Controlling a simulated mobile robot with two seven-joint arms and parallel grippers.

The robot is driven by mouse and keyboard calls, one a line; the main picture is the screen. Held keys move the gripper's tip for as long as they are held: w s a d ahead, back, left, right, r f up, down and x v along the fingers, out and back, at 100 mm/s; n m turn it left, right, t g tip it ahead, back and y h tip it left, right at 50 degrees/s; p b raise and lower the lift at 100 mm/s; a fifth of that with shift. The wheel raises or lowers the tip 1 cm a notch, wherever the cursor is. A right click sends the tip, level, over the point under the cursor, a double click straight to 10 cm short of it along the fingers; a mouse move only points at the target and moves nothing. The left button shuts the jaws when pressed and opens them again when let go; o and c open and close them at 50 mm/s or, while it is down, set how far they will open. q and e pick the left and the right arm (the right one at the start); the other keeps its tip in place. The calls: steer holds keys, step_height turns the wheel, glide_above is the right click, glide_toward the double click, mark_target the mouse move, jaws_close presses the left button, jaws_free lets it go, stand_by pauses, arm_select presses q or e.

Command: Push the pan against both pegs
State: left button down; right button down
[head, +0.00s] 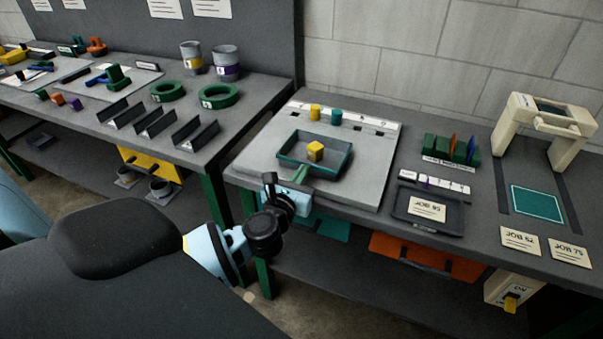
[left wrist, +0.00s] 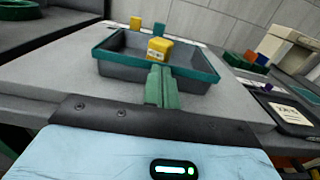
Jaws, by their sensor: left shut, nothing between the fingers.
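The pan (head: 343,163) is a shallow dark tray with a teal rim, lying on a light grey board. A yellow block (head: 316,151) sits inside it. The two pegs, one yellow (head: 315,112) and one teal (head: 336,118), stand behind the pan, with bare board between. My left gripper (head: 316,172) is shut and empty, its green fingers at the pan's near side. In the left wrist view the fingers (left wrist: 160,75) overlap the pan's near wall (left wrist: 115,72); I cannot tell whether they touch it. My right gripper is not in view.
The board (head: 372,180) has a pale strip with dark slots along its back edge. Right of it are a tray with a JOB 95 card (head: 427,209), green racks (head: 450,148) and a cream arch (head: 545,125). Another bench with rings and cans stands left.

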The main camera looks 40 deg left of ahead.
arm_select(q)
steer(key=shift+w, duration=0.1)
steer(key=shift+x, duration=1.9)
